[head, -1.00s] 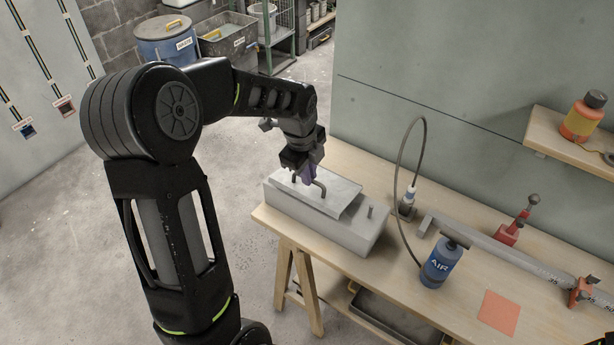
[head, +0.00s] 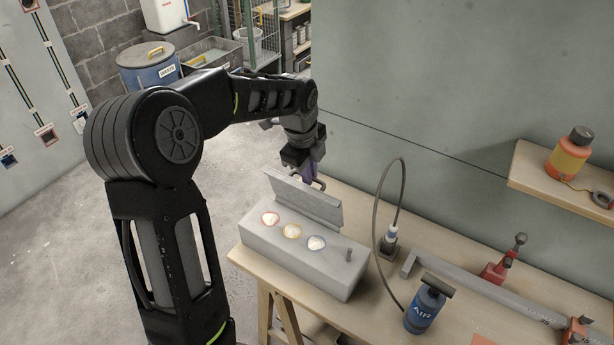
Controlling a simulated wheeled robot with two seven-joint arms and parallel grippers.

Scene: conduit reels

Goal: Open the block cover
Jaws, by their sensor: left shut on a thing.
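The grey block (head: 308,265) sits at the left end of the wooden bench. Its cover (head: 303,202) stands raised along the block's far edge, tilted up close to upright. The uncovered top shows three round openings ringed in red, yellow and blue, with pale centres. My left gripper (head: 311,178) is behind the raised cover, shut on the cover's handle (head: 321,183); the cover and wrist partly hide the fingers. My right gripper is not in view.
A blue AIR bottle (head: 425,307), a cable (head: 378,215) arching up from a small fitting, and a long grey bar with red clamps (head: 499,272) lie right of the block. A wall shelf (head: 540,178) holds an orange bottle. The floor left of the bench is clear.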

